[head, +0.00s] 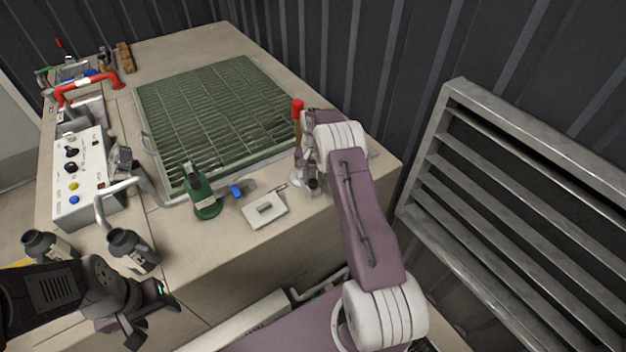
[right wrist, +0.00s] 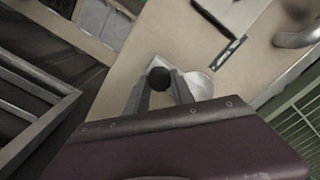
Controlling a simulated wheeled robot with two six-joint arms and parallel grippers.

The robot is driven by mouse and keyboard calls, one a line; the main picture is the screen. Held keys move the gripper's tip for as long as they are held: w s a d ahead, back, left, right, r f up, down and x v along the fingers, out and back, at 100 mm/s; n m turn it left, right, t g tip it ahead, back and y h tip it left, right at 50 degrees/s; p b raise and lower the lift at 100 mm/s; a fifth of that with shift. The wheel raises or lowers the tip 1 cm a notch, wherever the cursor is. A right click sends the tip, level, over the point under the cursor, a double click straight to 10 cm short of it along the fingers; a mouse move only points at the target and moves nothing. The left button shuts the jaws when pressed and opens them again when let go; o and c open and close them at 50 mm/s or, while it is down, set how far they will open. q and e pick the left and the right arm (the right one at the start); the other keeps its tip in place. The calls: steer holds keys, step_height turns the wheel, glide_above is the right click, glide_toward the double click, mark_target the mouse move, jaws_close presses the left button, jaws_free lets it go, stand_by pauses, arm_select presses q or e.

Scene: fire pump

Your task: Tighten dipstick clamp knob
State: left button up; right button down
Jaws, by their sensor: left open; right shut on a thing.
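The dipstick (head: 297,112), with a red grip, stands upright at the right end of the bench, just behind my right gripper. My right gripper (head: 308,181) is low over the bench corner, pointing down. In the right wrist view its two fingers (right wrist: 160,90) close around a round black knob (right wrist: 159,76), the dipstick clamp knob. A pale metal base (right wrist: 201,84) shows beside the fingers. The clamp body is mostly hidden by my gripper and arm. My left gripper (head: 148,312) is open and empty at the lower left, in front of the bench, away from the clamp.
A green metal grate (head: 215,115) covers the middle of the bench. A green bottle-like item (head: 205,200), a small blue item (head: 236,190) and a white plate (head: 264,209) lie along the front. A control box (head: 82,180) stands left; a louvred metal panel (head: 520,190) stands right.

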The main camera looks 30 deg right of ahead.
mark_target(313, 181)
steer(key=m, duration=0.5)
steer(key=shift+m, duration=0.4)
steer(key=shift+r+m, duration=0.1)
steer(key=shift+m, duration=0.2)
steer(key=c, duration=1.1)
jaws_free()
step_height(313, 181, up, 9)
steer(key=shift+b, duration=0.45)
